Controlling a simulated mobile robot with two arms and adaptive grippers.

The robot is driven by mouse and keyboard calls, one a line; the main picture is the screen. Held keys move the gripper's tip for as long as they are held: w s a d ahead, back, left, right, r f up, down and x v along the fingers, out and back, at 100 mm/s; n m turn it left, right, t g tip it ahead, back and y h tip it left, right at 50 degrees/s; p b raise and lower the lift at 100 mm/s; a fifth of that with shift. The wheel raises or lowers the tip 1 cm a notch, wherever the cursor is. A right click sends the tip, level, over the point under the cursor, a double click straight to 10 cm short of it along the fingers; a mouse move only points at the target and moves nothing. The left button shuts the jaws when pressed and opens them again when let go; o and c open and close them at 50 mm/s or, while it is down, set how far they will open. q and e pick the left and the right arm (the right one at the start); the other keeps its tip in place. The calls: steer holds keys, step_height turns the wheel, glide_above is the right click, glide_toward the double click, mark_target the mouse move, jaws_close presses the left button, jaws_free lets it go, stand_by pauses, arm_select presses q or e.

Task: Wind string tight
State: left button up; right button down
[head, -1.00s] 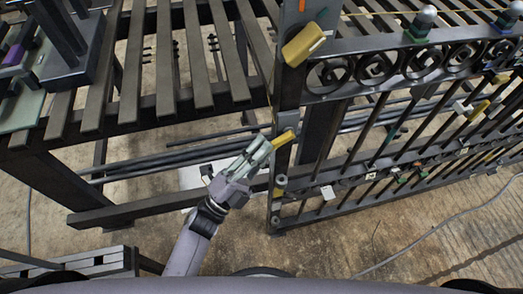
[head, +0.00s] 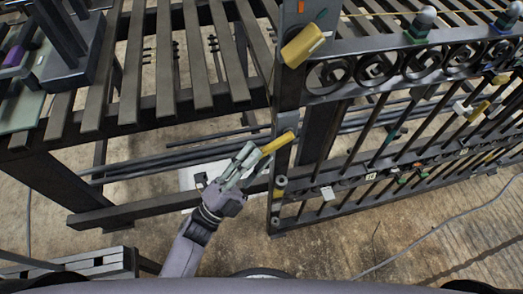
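A yellow spool (head: 303,45) is fixed near the top of the gate's left post. A thin yellow string (head: 400,13) runs along the top of the gate to the right. Lower on the post, a yellow crank-like handle (head: 279,143) sticks out to the left. My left gripper (head: 261,164) is at the left end of this handle, its fingers spread. One finger lies close to the handle's end; I cannot tell whether it touches. My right gripper is not in view.
The dark metal gate (head: 400,145) with scrolls, bars and small coloured parts fills the right side. A slatted bench (head: 150,110) stands at the left and back. Dark rods (head: 160,163) lie behind the gripper. The concrete floor (head: 400,235) is mostly clear at the front right.

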arm_select(q)
steer(key=v, duration=1)
steer(key=shift+d, duration=0.1)
steer(key=shift+c, duration=0.4)
